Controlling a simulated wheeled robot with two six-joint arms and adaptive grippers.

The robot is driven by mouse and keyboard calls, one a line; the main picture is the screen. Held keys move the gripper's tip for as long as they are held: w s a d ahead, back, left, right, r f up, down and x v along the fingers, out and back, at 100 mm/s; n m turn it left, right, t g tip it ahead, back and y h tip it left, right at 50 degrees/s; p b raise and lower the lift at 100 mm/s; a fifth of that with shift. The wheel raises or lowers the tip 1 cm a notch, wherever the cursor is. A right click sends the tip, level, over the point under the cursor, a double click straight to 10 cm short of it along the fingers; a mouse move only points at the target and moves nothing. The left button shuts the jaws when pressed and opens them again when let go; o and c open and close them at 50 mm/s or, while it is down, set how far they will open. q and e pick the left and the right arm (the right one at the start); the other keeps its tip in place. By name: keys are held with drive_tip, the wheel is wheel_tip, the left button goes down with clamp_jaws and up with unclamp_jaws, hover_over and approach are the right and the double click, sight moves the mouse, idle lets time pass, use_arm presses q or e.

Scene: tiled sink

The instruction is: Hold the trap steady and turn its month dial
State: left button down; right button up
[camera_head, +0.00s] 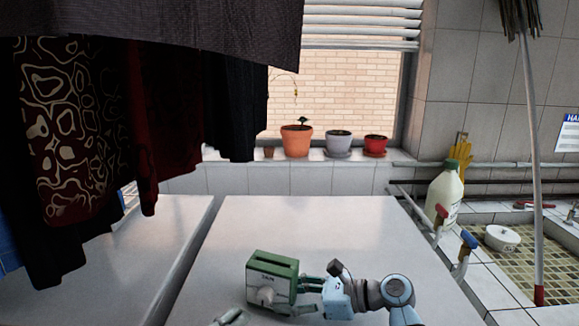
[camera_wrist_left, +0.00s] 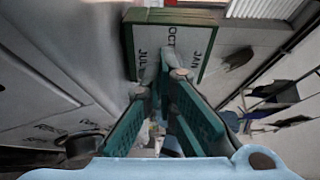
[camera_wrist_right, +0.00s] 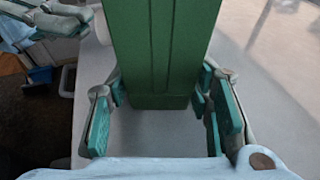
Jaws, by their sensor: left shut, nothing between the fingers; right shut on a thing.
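The green trap (camera_head: 273,278) stands upright at the front middle of the white top, its pale face toward the lower left. The grey dial knob (camera_head: 266,296) sticks out from that face. In the left wrist view, the trap's pale face (camera_wrist_left: 186,38) shows the month marks JUL, OCT and JAN. My right gripper (camera_head: 304,290) comes from the right and is shut on the trap's body, with fingers on both sides in the right wrist view (camera_wrist_right: 160,88). My left gripper (camera_head: 240,315) is shut and empty, its tips close to the face; whether they touch the knob is unclear.
Dark clothes (camera_head: 110,110) hang at the upper left. Plant pots (camera_head: 296,141) stand on the back sill. The white top (camera_head: 300,222) behind the trap is clear.

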sight(260, 289)
use_arm(q)
drive_tip(key=w, duration=0.2)
drive_tip(key=w+d, duration=0.1)
drive_tip(key=shift+w+d, duration=0.1)
drive_tip(key=shift+w, duration=0.3)
drive_tip(key=shift+s+d+r, duration=0.2)
drive_tip(key=shift+d+r, duration=0.05)
drive_tip(key=shift+d, duration=0.3)
idle(0.6)
drive_tip(key=shift+r, duration=0.2)
drive_tip(key=shift+r, duration=0.5)
idle(0.4)
